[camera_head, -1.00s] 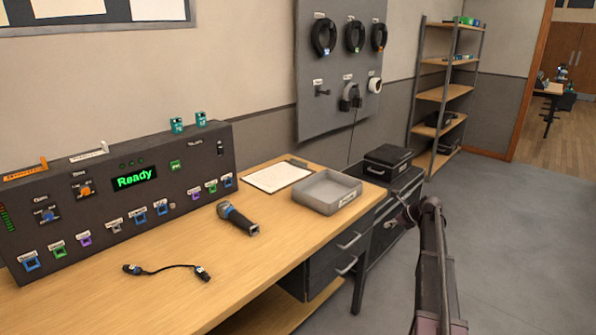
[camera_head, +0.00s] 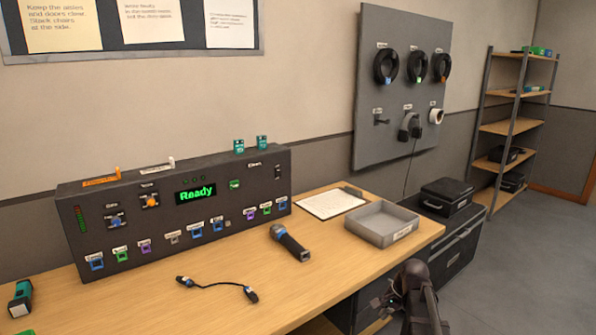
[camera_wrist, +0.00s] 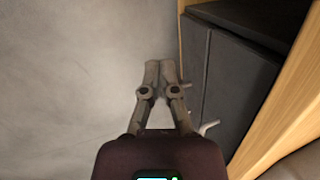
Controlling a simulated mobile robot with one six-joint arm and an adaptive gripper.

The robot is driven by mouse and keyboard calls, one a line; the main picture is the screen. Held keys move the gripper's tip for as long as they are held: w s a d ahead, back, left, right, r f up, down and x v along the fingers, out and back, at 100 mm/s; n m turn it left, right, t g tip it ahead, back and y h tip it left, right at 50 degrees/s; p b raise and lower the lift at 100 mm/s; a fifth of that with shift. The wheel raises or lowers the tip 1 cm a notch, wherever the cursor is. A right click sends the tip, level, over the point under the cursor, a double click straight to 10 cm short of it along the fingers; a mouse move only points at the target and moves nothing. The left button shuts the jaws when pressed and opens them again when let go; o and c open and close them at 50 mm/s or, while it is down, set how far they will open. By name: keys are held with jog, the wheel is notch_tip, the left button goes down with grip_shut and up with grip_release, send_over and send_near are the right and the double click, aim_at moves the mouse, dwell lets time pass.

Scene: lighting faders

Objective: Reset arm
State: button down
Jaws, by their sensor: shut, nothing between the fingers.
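My gripper (camera_wrist: 159,66) shows in the wrist view with its two fingers together and nothing between them. It points down over the grey floor, beside a dark drawer cabinet with a wooden edge. In the head view my arm shows at the lower right, in front of the desk's right end; the fingertips are hard to make out there. The lighting console (camera_head: 175,215) stands at the back of the desk, its green display (camera_head: 197,193) reading "Ready".
A black case (camera_head: 449,196) and a shelf (camera_head: 511,128) stand right. Floor at the right is clear.

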jog(key=s+a+n+g+h, duration=0.1)
jog(key=s+a+n+h, duration=0.1)
jog(key=s+a+n, duration=0.5)
jog(key=s+a+n+g+h, duration=0.1)
jog(key=s+a+n, duration=0.1)
jog(key=s+n, duration=0.5)
notch_tip(320, 180, up, 18)
jog(key=s+m+p, duration=0.1)
jog(key=m+p, duration=0.1)
jog(key=p, duration=1.6)
jog(key=shift+s+f+m+p, duration=0.15)
jog(key=shift+m+p, duration=0.15)
